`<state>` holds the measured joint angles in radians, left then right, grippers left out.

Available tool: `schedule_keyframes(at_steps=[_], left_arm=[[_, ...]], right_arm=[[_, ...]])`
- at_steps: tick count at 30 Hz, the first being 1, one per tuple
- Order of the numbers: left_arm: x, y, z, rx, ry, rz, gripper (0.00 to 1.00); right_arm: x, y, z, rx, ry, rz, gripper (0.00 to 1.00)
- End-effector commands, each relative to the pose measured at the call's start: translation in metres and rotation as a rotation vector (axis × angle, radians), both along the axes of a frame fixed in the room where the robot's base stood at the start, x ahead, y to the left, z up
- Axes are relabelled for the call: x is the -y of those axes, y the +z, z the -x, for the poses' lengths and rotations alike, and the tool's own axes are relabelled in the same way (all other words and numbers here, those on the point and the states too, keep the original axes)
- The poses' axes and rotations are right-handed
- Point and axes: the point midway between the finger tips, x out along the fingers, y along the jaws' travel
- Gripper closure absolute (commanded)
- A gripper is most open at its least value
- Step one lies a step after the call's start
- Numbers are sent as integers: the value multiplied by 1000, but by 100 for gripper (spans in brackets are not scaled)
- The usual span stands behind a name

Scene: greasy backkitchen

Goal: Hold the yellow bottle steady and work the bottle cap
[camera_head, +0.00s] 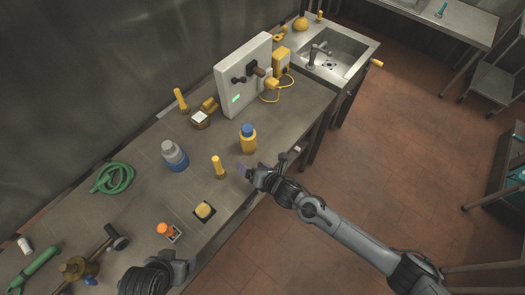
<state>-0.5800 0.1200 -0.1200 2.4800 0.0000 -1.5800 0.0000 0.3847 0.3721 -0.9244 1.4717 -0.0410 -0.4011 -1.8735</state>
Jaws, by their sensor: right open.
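The yellow bottle (248,145) stands upright on the steel counter, right of centre. Its blue cap (247,130) sits on top of it. My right gripper (251,169) is open and empty at the counter's front edge, just in front of the bottle and apart from it. What looks like my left gripper (178,269) shows at the bottom edge, far from the bottle. It is dark and partly cut off, and its jaws cannot be made out.
A white box machine (243,75) stands behind the bottle. A yellow upright piece (218,167) and a grey-blue jar (174,155) stand to its left. A green hose (112,178), yellow button (204,210) and orange knob (165,229) are farther left. A sink (330,52) lies beyond.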

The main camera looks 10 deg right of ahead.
Motion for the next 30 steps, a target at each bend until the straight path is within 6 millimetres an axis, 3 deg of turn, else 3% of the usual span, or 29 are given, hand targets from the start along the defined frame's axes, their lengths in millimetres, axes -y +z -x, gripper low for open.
schedule_keyframes(at_steps=[1,6,13,30], left_arm=[[0,0,0,0,0,0,27],[0,0,0,0,0,0,27],[0,0,0,0,0,0,27],[0,0,0,0,0,0,27]], right_arm=[[7,-1,-14,74,63,81,13],[23,-5,-42,266,237,288,13],[37,-5,-62,393,347,427,13],[6,-27,-103,413,363,446,13]])
